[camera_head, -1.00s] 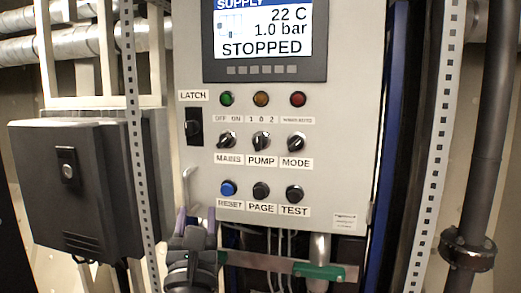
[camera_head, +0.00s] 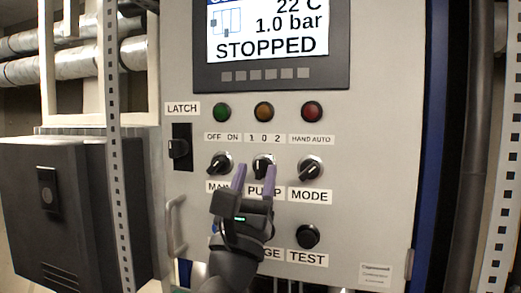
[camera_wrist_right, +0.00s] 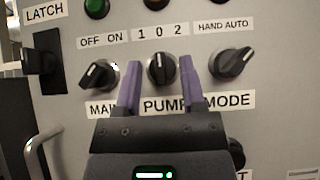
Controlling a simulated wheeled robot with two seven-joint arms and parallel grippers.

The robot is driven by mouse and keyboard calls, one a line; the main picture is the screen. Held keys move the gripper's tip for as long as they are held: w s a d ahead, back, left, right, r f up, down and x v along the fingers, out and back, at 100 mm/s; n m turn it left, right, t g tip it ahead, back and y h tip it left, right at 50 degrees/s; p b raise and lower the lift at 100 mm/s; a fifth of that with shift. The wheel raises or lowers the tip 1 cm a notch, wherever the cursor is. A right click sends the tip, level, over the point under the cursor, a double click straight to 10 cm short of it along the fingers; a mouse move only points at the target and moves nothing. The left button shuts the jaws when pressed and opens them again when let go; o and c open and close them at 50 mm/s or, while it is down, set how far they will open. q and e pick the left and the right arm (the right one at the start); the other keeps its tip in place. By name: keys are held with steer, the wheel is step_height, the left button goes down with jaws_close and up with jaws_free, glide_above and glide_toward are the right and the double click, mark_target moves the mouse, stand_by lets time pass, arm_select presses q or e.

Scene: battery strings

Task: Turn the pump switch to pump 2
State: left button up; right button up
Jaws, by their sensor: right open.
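The pump switch (camera_head: 263,163) is a black rotary knob on the grey panel, below the "1 0 2" label and above the PUMP label. In the right wrist view the pump switch (camera_wrist_right: 162,70) has its white mark pointing about straight up, toward 0. My right gripper (camera_head: 255,168) is open, its two purple fingers pointing up at the panel. In the right wrist view the right gripper (camera_wrist_right: 160,85) has one finger on each side of the knob's lower part; I cannot tell whether they touch it. My left gripper is not in view.
The mains switch (camera_head: 220,164) is close on the left and the mode switch (camera_head: 311,168) on the right. A latch (camera_head: 180,147) and a panel handle (camera_head: 175,228) are further left. The display (camera_head: 268,32) reads STOPPED. My right gripper hides the lower-left buttons.

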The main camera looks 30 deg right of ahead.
mark_target(258, 169)
steer(key=x, duration=0.3)
steer(key=shift+w+d+p, duration=0.15)
steer(key=shift+p, duration=0.2)
jaws_close()
